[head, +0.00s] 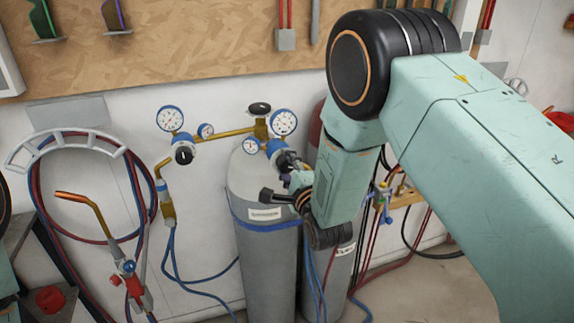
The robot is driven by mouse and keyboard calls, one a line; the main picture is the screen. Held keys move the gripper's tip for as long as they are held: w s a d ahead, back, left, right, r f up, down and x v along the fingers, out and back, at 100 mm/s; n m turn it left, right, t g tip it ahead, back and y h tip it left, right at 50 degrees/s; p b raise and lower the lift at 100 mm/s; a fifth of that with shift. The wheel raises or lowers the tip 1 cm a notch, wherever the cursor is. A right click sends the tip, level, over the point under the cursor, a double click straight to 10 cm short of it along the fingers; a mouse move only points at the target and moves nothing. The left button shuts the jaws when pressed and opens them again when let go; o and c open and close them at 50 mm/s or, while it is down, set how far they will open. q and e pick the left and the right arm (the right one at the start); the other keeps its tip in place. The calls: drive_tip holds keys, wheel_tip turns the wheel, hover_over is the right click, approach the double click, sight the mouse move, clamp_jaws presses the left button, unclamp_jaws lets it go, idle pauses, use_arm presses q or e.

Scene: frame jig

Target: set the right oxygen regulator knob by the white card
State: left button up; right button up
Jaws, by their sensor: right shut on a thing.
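The right oxygen regulator (276,148) has a blue body and two round white gauges with blue rims, the larger gauge (284,122) above the smaller (251,146). Its black knob (287,161) faces forward and is partly covered by my right gripper (288,183). That gripper is shut on the knob, with its arm coming in from the right. A white card or label (265,214) is on the grey cylinder (262,255) below; its print is too small to read. My left gripper is out of view. The gauge needles are too small to read.
The left regulator with its own black knob (183,156) hangs on a brass pipe. A torch (90,208) and looped red and blue hoses (42,190) hang at the left. A second cylinder (342,268) stands close on the right. Hoses trail over the floor.

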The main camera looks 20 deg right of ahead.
drive_tip(key=m, duration=0.4)
drive_tip(key=shift+m, duration=0.3)
drive_tip(key=shift+m+p, duration=0.45)
drive_tip(key=shift+m, duration=2.05)
drive_tip(key=shift+f, duration=0.1)
drive_tip(key=o, duration=1.2)
drive_tip(key=shift+s, duration=0.1)
drive_tip(key=s, duration=1.2)
drive_tip(key=shift+d, duration=0.2)
